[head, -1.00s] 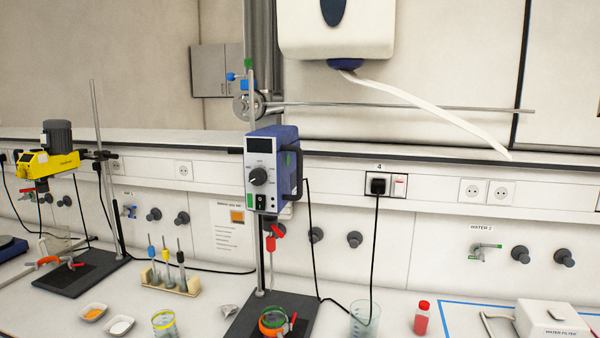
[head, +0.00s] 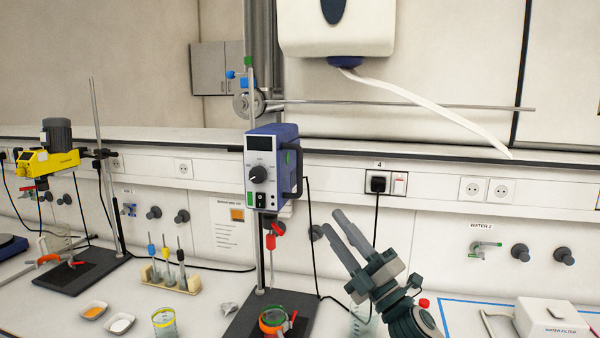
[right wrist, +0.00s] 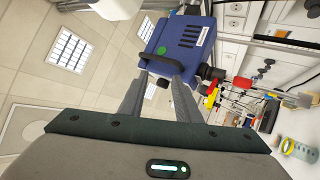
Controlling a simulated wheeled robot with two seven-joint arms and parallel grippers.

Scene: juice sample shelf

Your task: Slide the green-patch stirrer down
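The green-patch stirrer is a blue box-shaped overhead stirrer (head: 272,170) with a dial and a green patch low on its front. It is mounted on an upright rod, above a dark base plate (head: 245,327). A handle is on its right side. My right gripper (head: 333,221) is below and to the right of the stirrer, fingers apart and empty, pointing up and left. In the right wrist view the stirrer (right wrist: 185,42) is beyond the open fingers (right wrist: 157,80), with a round green patch (right wrist: 161,50) on it. My left gripper is not in view.
A vessel with an orange-red band (head: 273,320) stands on the base below. A yellow stirrer (head: 48,162) stands at left. A tube rack (head: 170,283), dishes (head: 120,325) and a yellow-banded beaker (head: 164,322) lie between. A black cable hangs right of the stirrer.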

